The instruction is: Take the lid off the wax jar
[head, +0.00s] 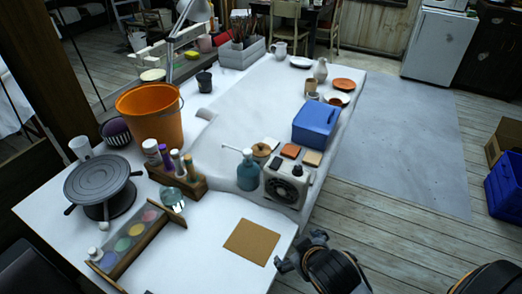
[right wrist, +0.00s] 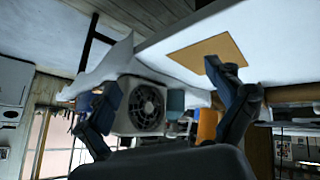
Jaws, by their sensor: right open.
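A low round pot with a brown, wood-coloured lid (head: 262,149) sits on the white table behind the grey fan box; it looks like the wax jar, lid on, but I cannot be sure. Its lower part is partly hidden. My right gripper (head: 299,252) is open and empty at the table's near right edge, well short of the pot. In the right wrist view, upside down, its two fingers (right wrist: 163,80) are spread wide with nothing between them; the fan box shows beyond. My left gripper is not in view.
The fan box (head: 287,186), teal pump bottle (head: 248,172) and blue box (head: 316,124) crowd around the pot. Small coloured tiles (head: 290,151) lie beside it. A brown square board (head: 251,242) lies flat near the front. The table's middle (head: 255,100) is clear.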

